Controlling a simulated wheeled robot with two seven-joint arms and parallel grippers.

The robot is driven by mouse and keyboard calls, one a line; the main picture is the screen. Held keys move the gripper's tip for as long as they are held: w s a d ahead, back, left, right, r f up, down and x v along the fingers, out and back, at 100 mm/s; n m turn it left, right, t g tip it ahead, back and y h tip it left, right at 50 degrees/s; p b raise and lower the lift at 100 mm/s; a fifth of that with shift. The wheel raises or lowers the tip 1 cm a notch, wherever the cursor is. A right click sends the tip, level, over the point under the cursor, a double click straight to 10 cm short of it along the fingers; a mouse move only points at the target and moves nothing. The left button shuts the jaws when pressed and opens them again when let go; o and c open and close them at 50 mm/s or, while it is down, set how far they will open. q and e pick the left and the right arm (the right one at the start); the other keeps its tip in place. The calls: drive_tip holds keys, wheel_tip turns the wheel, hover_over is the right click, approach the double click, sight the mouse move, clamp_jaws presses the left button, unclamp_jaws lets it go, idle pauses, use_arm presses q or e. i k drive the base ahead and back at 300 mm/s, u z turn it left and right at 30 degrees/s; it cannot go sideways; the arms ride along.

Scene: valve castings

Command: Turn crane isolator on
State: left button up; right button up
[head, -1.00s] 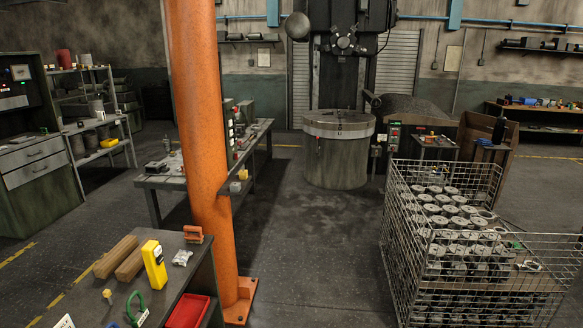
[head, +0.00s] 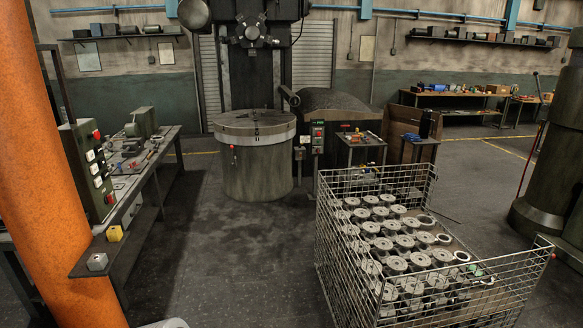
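No part in the head view is clearly readable as the crane isolator. A dark green control panel (head: 88,170) with a red button and several pale switches stands at the left, just right of the orange column. A control box (head: 318,137) with green and red parts stands beside the round machine table. Switch positions are too small to tell. Neither of my grippers is in view.
The orange column (head: 50,190) fills the left edge. A workbench (head: 160,150) with tools stands behind the panel. A wire crate (head: 335,245) of castings blocks the right foreground. A large round machine table (head: 253,165) stands at the back. The floor (head: 230,260) between is clear.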

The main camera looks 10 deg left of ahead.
sight(108, 199)
drive_tip(key=u, duration=0.1)
drive_tip(key=i, duration=2.1)
drive_tip(key=u, duration=1.8)
drive_tip(key=i, duration=1.1)
drive_tip(key=u, duration=1.05)
